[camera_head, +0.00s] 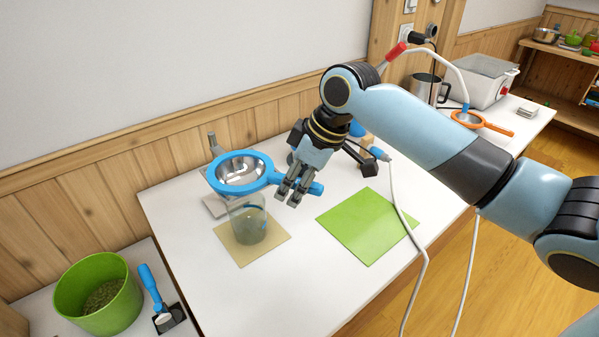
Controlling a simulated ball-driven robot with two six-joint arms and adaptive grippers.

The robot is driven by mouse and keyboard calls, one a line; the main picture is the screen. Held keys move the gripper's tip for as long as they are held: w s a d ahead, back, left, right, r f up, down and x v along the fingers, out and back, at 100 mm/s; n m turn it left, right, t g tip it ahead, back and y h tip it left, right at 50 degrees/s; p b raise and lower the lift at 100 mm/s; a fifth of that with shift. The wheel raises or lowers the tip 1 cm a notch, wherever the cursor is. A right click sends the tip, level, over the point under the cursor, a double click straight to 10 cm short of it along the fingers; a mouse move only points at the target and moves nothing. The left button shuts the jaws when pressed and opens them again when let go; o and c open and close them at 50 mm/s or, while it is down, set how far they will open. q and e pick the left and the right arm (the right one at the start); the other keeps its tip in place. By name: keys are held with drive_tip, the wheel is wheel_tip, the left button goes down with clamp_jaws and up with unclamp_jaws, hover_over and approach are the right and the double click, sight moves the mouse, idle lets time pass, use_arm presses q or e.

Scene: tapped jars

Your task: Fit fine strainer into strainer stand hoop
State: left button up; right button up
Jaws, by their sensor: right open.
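A strainer with a blue rim (241,157) and a metal bowl is level above a glass jar (248,225). Its blue handle (315,188) points right. A grey stand (213,145) rises behind the strainer; its hoop is hidden under the rim, so I cannot tell how deep the bowl sits. My right gripper (290,198) is open, its fingers pointing down at the handle, which shows beyond them on the right. I cannot tell whether they touch it. A second strainer with an orange rim and handle (490,127) is at the back right. My left gripper is out of view.
The jar stands on a tan mat (225,237). A green mat (367,226) lies to the right, with a white cable beside it. A green bucket (98,295) and a blue-handled scoop (150,287) are at lower left. The table's front is clear.

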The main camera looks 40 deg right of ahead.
drive_tip(key=v, duration=1.1)
drive_tip(key=shift+s+r, duration=0.1)
drive_tip(key=shift+r, duration=0.3)
idle(0.7)
